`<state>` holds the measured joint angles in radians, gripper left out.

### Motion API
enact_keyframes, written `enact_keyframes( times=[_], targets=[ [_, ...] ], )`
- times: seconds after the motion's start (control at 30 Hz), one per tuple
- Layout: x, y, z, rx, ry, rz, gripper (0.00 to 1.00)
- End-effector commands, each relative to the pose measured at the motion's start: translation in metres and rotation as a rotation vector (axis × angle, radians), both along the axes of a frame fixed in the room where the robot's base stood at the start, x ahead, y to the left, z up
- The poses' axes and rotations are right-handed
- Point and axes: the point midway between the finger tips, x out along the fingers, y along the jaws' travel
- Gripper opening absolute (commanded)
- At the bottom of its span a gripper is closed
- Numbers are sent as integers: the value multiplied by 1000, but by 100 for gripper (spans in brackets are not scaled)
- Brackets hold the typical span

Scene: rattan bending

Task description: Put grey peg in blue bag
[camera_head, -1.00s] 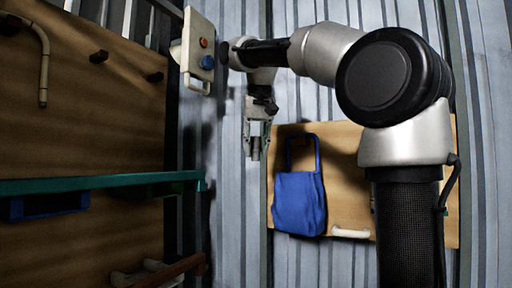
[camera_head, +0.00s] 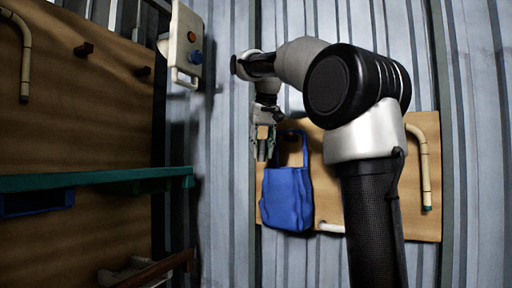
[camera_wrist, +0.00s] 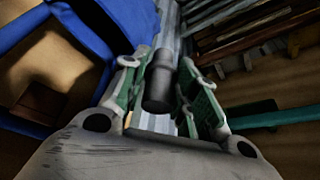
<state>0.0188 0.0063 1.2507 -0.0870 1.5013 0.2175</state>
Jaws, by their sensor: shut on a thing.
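My gripper (camera_head: 263,146) is above and beside the top of the blue bag (camera_head: 287,198) in the head view. In the wrist view, my gripper (camera_wrist: 166,92) is shut on the grey peg (camera_wrist: 160,80), a dark grey cylinder between the green finger pads. The peg is hardly visible in the head view. The blue bag hangs by its handle against a wooden board. In the wrist view, the bag's blue cloth (camera_wrist: 122,22) and strap lie close to the left finger. The inside of the bag is hidden in the head view.
The wooden board (camera_head: 335,190) holds the bag, with a cane-like curved handle (camera_head: 424,165) at its right. A white control box (camera_head: 185,45) with red and blue buttons is at the upper left. A green shelf edge (camera_head: 90,178) runs along the left wooden wall.

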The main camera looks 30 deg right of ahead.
Motion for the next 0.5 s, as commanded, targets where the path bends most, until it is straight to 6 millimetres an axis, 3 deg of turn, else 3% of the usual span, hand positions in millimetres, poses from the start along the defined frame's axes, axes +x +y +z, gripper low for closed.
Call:
enact_keyframes(
  times=[0.5],
  targets=[
    [22,-43,-5,0,0,-1,13]
  ],
)
